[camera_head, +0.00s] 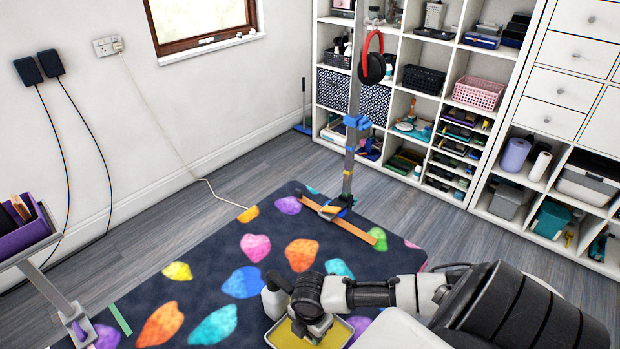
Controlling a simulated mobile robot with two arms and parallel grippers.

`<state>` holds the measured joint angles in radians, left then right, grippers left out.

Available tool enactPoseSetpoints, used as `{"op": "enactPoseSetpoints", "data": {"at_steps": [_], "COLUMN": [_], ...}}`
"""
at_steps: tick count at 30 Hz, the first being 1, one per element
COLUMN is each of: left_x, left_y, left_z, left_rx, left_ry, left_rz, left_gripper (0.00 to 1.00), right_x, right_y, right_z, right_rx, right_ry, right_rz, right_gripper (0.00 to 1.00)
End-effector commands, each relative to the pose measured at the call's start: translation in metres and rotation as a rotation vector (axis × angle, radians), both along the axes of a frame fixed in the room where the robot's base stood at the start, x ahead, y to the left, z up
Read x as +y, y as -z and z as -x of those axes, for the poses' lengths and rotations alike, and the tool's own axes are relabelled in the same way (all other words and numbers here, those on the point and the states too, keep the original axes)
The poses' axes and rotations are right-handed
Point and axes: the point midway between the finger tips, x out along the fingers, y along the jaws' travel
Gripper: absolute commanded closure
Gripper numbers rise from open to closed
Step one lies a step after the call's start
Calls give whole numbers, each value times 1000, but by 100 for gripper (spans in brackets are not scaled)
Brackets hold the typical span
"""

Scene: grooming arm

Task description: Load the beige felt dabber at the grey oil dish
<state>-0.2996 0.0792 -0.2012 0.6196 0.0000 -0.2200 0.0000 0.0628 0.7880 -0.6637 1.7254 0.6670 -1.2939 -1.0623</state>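A shallow dish with a grey rim and a yellow inside (284,339) sits at the bottom centre, partly cut off by the picture's lower edge. My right arm comes in from the right, and my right gripper (309,322) is over the dish, hiding part of it. The arm's dark wrist hides the fingertips, so I cannot tell whether they are open or shut. A grey block-like shape (274,301) shows just left of the wrist; I cannot tell what it is. I cannot make out the beige felt dabber. My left gripper is not in view.
An upright metal post (352,100) with blue clamps stands on the dark patterned rug (205,270); a red and black loop-like item (372,68) hangs there. A purple bin (22,232) on a metal support is at the left. White shelves (400,105) line the back right.

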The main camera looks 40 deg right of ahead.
Motion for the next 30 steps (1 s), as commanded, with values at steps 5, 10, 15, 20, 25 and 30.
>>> {"op": "enactPoseSetpoints", "data": {"at_steps": [5, 10, 15, 20, 25, 30], "left_x": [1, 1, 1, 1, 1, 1], "left_y": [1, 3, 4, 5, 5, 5], "left_z": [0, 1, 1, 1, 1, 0], "left_rx": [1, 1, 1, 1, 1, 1], "left_ry": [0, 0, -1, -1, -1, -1], "left_rz": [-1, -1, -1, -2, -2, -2], "left_gripper": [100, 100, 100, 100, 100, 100], "right_x": [0, 0, 0, 0, 0, 0], "right_y": [2, 4, 6, 8, 10, 10], "right_z": [0, 0, 0, 0, 0, 0], "right_rx": [0, -1, -1, -1, -1, -1], "right_ry": [0, 0, 0, 0, 0, 0], "right_rz": [0, 0, 0, 0, 0, 0], "right_gripper": [72, 72, 72, 72, 72, 72]}}
